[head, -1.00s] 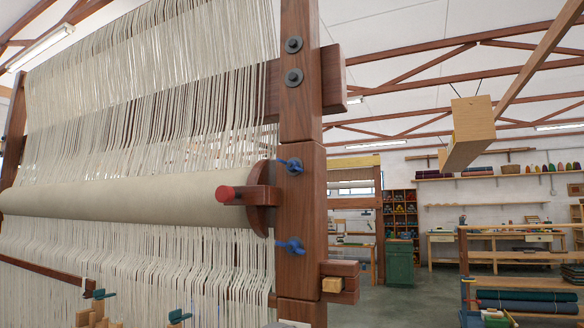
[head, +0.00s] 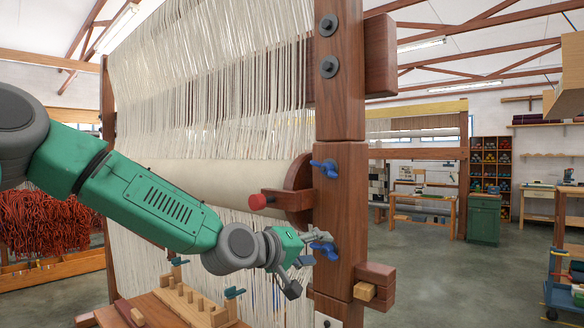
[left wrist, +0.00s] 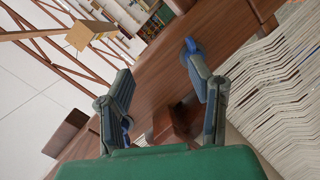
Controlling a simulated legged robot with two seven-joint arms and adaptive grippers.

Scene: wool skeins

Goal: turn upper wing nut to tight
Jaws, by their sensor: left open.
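The upper wing nut (head: 326,168) is blue and sits on the wooden post (head: 340,205), beside the cloth beam's end. A second, lower blue wing nut (head: 325,248) is on the same post. My left gripper (head: 304,264) is open and empty, close to the lower nut and below the upper one. In the left wrist view its spread fingers (left wrist: 158,74) face the post. A blue wing nut (left wrist: 192,46) shows by the right fingertip, and some blue shows behind the left finger. I cannot tell which nut is which there. My right gripper is out of view.
The red-knobbed peg (head: 258,202) juts out left of the post, above my left wrist. White warp threads (head: 200,100) hang behind my arm. A wooden bench with pegs (head: 185,300) stands below it. A short wooden block (head: 375,280) sticks out low on the post's right.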

